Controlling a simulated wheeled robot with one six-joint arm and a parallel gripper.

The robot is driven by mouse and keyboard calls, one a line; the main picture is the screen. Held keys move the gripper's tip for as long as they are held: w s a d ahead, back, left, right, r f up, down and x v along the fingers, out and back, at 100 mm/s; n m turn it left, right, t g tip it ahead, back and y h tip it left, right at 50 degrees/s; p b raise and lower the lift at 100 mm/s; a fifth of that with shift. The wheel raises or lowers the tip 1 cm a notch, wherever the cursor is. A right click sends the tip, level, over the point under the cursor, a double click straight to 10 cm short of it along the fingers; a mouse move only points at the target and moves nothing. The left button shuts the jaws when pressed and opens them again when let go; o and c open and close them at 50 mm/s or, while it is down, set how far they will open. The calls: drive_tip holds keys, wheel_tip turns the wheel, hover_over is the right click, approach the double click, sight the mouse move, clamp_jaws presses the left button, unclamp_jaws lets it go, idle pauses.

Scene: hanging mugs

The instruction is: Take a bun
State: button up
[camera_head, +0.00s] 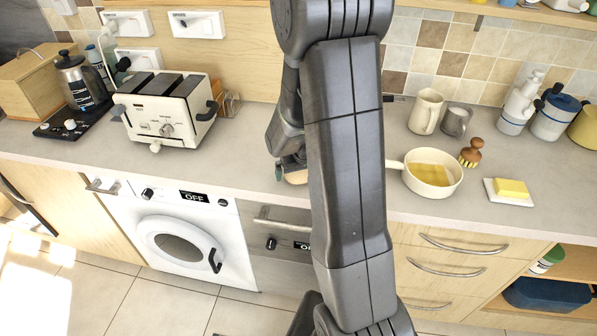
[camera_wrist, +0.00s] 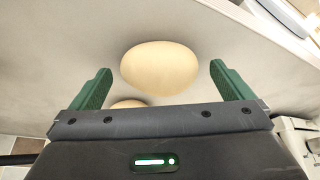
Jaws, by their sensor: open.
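A pale tan, rounded bun (camera_wrist: 160,68) lies on the light grey countertop (camera_wrist: 60,50) in the wrist view. A second similar rounded shape (camera_wrist: 128,104) shows only partly, hidden behind the gripper body. My gripper (camera_wrist: 160,80) is open, with one green finger on each side of the bun and a gap between each finger and it. In the head view my gripper (camera_head: 285,170) is low over the counter and mostly hidden behind my arm. A small part of a tan bun (camera_head: 297,177) shows just beside it.
A white toaster (camera_head: 165,112) stands left of my gripper on the counter. A cream pan (camera_head: 432,176) with yellow contents, a brush (camera_head: 471,153), a butter dish (camera_head: 508,191), a cream jug (camera_head: 426,111) and a grey mug (camera_head: 455,121) stand to the right.

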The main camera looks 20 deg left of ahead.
drive_tip(key=shift+w+a+f, duration=0.1)
drive_tip(key=shift+w+f, duration=0.05)
drive_tip(key=shift+f, duration=0.25)
drive_tip(key=shift+c, duration=0.4)
drive_tip(key=c, duration=1)
drive_tip(key=shift+o, duration=0.2)
